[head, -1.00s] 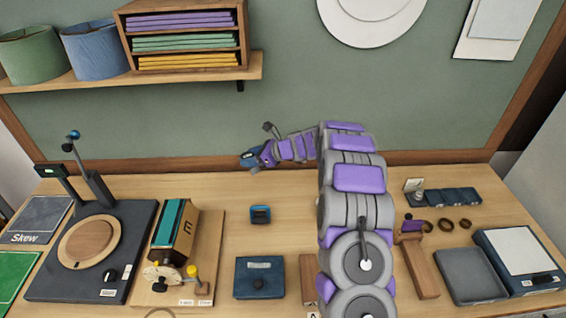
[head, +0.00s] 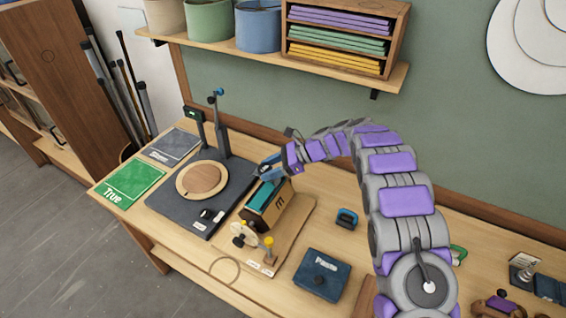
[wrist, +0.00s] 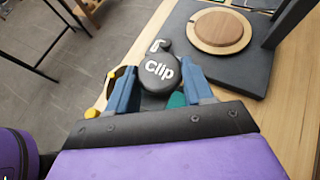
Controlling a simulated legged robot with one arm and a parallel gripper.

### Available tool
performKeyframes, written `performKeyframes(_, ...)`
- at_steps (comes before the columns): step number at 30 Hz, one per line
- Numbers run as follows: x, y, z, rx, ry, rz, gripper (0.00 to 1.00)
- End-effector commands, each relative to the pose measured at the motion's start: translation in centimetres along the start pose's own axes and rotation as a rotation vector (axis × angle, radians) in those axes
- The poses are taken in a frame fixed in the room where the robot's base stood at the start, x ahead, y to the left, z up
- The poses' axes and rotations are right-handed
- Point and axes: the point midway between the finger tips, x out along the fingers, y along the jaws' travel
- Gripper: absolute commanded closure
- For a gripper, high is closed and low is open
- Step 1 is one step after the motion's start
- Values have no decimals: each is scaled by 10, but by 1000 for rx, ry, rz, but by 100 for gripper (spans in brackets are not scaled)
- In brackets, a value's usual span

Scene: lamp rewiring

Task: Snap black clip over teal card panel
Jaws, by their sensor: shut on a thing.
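My gripper (wrist: 160,92) is shut on the black clip (wrist: 160,72), which carries the white word "Clip" and sits between the two blue fingers in the wrist view. In the head view my gripper (head: 268,170) is at the back end of the wooden card holder (head: 268,210). The teal card panel (head: 262,192) lies along the top of that holder. A small teal part of the panel (wrist: 177,99) shows below the clip in the wrist view. I cannot tell whether the clip touches the panel.
A dark turntable base (head: 172,205) with a round wooden disc (head: 201,180) and upright posts stands left of the holder. A blue box (head: 322,275) and a small blue-black piece (head: 346,218) lie to the right. A green "True" mat (head: 130,183) is at the left edge.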

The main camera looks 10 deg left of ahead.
Motion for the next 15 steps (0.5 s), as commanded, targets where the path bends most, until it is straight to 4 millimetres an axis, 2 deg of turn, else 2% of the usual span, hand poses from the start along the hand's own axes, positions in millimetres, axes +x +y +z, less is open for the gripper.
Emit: performKeyframes(15,15,0,-34,1,-1,-3,78)
